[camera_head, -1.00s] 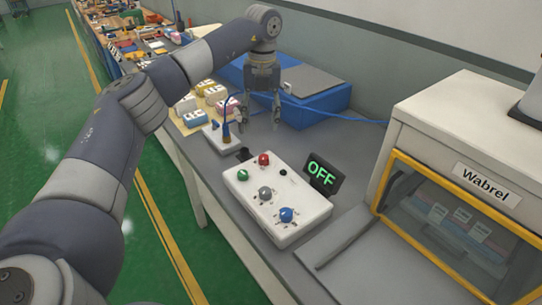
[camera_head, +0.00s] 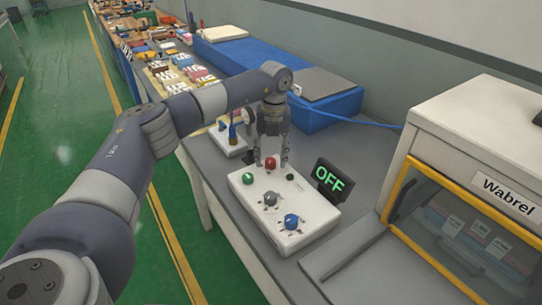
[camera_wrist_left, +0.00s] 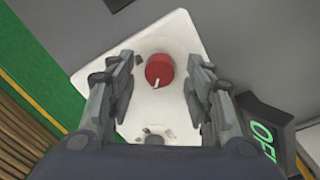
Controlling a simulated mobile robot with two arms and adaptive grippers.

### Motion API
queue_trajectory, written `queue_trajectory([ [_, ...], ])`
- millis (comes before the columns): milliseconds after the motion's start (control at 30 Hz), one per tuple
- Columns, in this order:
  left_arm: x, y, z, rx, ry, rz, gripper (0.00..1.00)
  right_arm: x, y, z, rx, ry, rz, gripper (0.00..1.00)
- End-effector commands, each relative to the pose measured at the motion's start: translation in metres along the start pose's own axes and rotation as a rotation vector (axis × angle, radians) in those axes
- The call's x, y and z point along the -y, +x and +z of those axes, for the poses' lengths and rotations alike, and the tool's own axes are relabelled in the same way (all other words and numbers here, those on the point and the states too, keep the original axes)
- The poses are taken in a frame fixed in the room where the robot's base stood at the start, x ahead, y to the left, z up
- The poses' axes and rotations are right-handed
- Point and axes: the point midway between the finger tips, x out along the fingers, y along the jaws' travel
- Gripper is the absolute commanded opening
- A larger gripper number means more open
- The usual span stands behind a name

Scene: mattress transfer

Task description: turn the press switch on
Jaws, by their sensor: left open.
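The white control box (camera_head: 252,202) sits on the grey table with a red knob (camera_head: 270,163), a green knob (camera_head: 248,178), a grey knob (camera_head: 270,198) and a blue knob (camera_head: 291,221) on top. A small dark button (camera_head: 290,177) is beside the red knob. A black display (camera_head: 329,179) reads "OFF" in green. My left gripper (camera_head: 270,160) is open, pointing down over the far end of the box at the red knob. In the left wrist view the red knob (camera_wrist_left: 159,70) lies between the open fingers (camera_wrist_left: 160,85). I cannot tell whether they touch it. My right gripper is not in view.
A yellow-framed machine labelled "Wabrel" (camera_head: 493,188) stands at the right. A blue case (camera_head: 315,110) with a grey lid is behind the gripper. A smaller white box (camera_head: 226,140) with a blue-topped part is at the back left.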

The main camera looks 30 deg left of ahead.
Motion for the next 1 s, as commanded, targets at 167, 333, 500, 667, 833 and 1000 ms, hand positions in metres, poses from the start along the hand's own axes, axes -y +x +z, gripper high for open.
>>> queue_trajectory([
  [167, 0.0001, 0.0098, 0.0, 0.0, 0.0, -0.001, 0.47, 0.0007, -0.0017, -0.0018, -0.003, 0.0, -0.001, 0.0],
  [333, 0.0002, 0.0108, 0.0001, 0.001, 0.0, -0.001, 0.47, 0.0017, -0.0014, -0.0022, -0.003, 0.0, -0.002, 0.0],
  [500, 0.0003, 0.0105, 0.0001, 0.001, 0.0, -0.001, 0.27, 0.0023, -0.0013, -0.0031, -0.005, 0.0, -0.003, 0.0],
  [667, 0.0003, 0.0104, 0.0001, 0.001, 0.0, -0.001, 0.03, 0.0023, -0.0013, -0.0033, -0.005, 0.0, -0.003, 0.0],
  [833, 0.0003, 0.0102, 0.0, 0.001, 0.005, -0.001, 0.03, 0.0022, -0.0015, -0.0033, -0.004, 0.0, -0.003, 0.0],
  [1000, 0.0003, 0.01, -0.0002, 0.002, 0.039, -0.001, 0.03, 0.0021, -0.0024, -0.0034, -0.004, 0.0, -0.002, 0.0],
])
